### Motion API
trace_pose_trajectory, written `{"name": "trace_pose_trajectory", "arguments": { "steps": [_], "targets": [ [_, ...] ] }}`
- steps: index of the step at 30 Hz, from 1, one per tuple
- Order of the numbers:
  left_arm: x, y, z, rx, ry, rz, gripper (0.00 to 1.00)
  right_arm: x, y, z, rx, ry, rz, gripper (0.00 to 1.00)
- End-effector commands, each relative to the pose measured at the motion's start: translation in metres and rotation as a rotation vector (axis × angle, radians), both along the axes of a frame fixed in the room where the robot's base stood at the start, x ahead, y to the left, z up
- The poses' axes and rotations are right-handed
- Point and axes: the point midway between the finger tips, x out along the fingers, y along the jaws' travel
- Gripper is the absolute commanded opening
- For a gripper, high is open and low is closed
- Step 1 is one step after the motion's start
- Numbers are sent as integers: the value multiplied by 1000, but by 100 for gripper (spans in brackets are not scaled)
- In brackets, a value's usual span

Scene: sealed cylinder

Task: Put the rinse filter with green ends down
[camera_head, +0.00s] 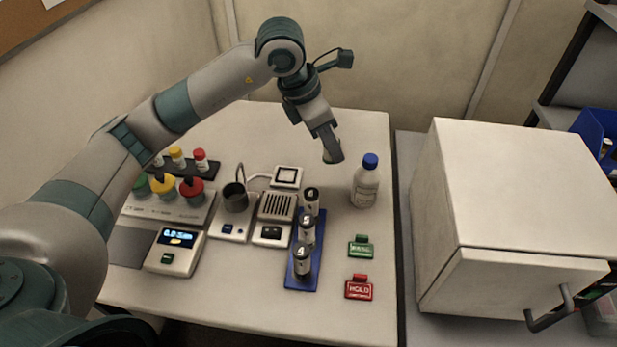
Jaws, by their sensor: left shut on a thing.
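My left gripper (333,152) is shut on a small pale thing, held above the back right of the table, left of the blue-capped bottle. The fingers hide most of this thing, so I cannot tell its end colours or whether it is the rinse filter. A green sign (361,247) and a red sign marked HOLD (358,288) stand at the right side of the table. My right gripper is not in view.
The bottle (366,182) stands at the back right. Instruments (177,252) and coloured-cap containers (192,190) fill the left. A white cabinet (520,190) stands right of the table (345,120). The table is bare around the signs.

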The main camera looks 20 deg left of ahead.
Motion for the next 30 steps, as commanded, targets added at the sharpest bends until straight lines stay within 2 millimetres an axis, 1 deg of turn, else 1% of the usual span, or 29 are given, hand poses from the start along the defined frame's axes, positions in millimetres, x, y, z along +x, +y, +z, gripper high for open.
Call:
{"name": "trace_pose_trajectory", "arguments": {
  "steps": [3, 15, 19, 23, 30],
  "targets": [
    [-4, 7, 1, 2, 1, 11, 5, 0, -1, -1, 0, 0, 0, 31],
    [-5, 9, 2, 2, 1, 13, 5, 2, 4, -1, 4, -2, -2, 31],
    [-5, 14, -1, 2, 2, 15, 5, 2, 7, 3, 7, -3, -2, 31],
    [-3, 28, -8, 3, 4, 17, 5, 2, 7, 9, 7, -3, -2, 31],
    [2, 72, -33, 4, 6, 19, 5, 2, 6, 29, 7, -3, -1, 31]
  ]
}}
